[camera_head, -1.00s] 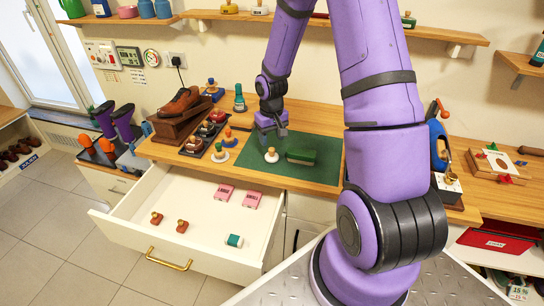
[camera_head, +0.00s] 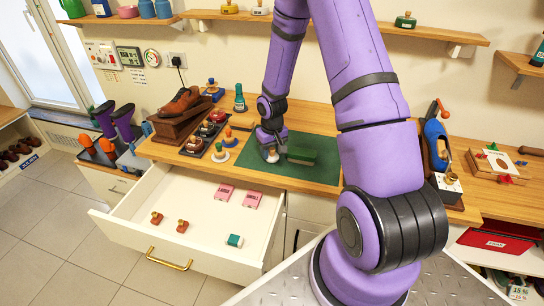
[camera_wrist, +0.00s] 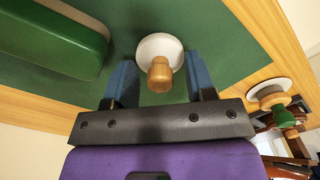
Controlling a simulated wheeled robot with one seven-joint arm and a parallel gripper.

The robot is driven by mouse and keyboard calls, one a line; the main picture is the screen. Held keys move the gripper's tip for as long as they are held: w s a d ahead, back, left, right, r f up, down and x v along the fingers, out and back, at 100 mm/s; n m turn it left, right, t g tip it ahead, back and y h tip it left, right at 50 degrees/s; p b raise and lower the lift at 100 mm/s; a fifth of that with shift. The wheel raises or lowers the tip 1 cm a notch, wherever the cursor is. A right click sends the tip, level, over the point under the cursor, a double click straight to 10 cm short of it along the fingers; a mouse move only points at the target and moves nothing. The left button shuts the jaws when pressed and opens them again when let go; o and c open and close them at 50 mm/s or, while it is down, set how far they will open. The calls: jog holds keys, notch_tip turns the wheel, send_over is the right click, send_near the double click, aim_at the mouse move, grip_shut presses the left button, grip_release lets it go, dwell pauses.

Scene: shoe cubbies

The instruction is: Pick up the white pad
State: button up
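The white pad (camera_wrist: 160,45) is a round white disc with a wooden knob on top, on the green mat (camera_wrist: 215,60). In the head view the white pad (camera_head: 273,158) is partly hidden by my gripper (camera_head: 270,148). In the wrist view my gripper (camera_wrist: 160,85) is open, with its two blue fingers on either side of the wooden knob. The fingers look apart from the knob; whether they touch the pad cannot be told.
A long green block (camera_head: 301,156) lies on the mat close to the right of the pad. Another knobbed white pad (camera_head: 220,155) and a dark tray (camera_head: 207,138) of pads stand to the left. The open drawer (camera_head: 190,215) lies in front, below the worktop.

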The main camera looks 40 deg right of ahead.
grip_shut()
jog(key=shift+r, duration=0.15)
